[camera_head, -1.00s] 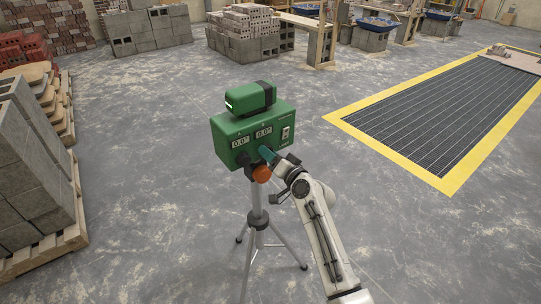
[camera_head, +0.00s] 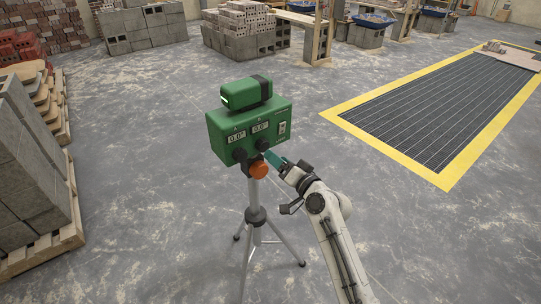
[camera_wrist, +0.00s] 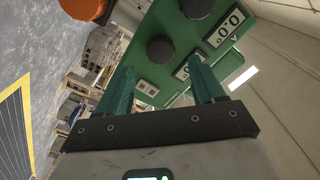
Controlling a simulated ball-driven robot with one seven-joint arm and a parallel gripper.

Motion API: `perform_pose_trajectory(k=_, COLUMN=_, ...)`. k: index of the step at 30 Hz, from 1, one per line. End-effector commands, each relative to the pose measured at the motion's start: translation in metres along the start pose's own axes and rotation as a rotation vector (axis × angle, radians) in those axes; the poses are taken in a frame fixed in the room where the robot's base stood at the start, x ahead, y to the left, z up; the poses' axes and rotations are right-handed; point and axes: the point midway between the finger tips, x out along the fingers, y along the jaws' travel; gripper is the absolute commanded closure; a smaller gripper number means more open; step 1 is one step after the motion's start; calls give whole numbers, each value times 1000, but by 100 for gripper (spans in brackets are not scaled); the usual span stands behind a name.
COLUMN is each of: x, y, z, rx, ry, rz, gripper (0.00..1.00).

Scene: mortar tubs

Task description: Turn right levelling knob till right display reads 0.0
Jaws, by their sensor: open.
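The green levelling instrument (camera_head: 230,146) stands on a tripod. Its left display (camera_head: 236,136) and right display (camera_head: 260,127) both appear to read 0.0. The dark right knob (camera_head: 262,144) sits under the right display; the left knob (camera_head: 239,155) is lower left. My gripper (camera_head: 269,156), with teal fingers, is open and empty just in front of the right knob, apart from it. In the wrist view, the right knob (camera_wrist: 160,48) shows beyond the gap between my fingers (camera_wrist: 160,66). The right display (camera_wrist: 181,71) is partly hidden there by a finger.
An orange knob (camera_head: 258,170) is below the box, close to my fingers. A switch (camera_head: 282,128) is on the panel's right. The tripod (camera_head: 257,216) spreads its legs on the floor. Stacked blocks on a pallet (camera_head: 70,235) stand left.

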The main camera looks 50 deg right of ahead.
Motion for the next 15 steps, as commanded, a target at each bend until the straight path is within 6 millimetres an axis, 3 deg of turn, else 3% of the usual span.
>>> perform_pose_trajectory(k=6, x=-36, y=2, z=1, rx=0, ry=0, rz=2, gripper=32)
perform_pose_trajectory(k=15, x=-48, y=0, z=0, rx=0, ry=0, rz=0, gripper=32)
